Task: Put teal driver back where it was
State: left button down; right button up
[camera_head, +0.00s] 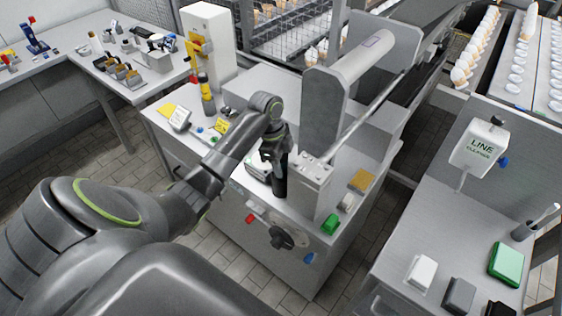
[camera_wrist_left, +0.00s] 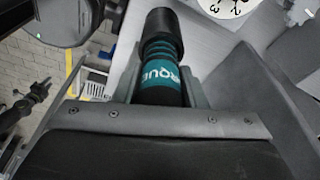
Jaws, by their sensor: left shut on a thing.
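The teal driver (camera_wrist_left: 158,76) is between the fingers of my left gripper (camera_head: 275,152). In the left wrist view it shows a black end, a ribbed teal band and pale letters. The gripper is shut on it, above the front of the grey machine's top in the head view. In the head view the arm and gripper hide most of the driver, and I cannot make out its teal part there. My right gripper is not in view.
A white dial (camera_wrist_left: 228,6) shows in the left wrist view. A cluttered bench (camera_head: 108,82) stands behind left.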

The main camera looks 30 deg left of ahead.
pick_arm(q)
jog(key=shift+f, duration=0.1)
jog(key=c, duration=0.9)
grip_release()
jog(key=r, duration=0.2)
jog(key=a+r, duration=0.1)
jog(key=r, duration=0.5)
jog(key=shift+s+a+b, duration=0.15)
jog(key=shift+a+b, duration=0.15)
jog(key=shift+b, duration=0.1)
notch_tip(320, 180, up, 2)
jog(key=p, duration=0.2)
jog(key=shift+a+r+p, duration=0.15)
jog(key=shift+r+p, duration=0.1)
jog(key=shift+p, duration=0.05)
jog(key=shift+s+a+r+p, duration=0.15)
jog(key=shift+a+r+p, duration=0.05)
jog(key=shift+r+p, duration=0.55)
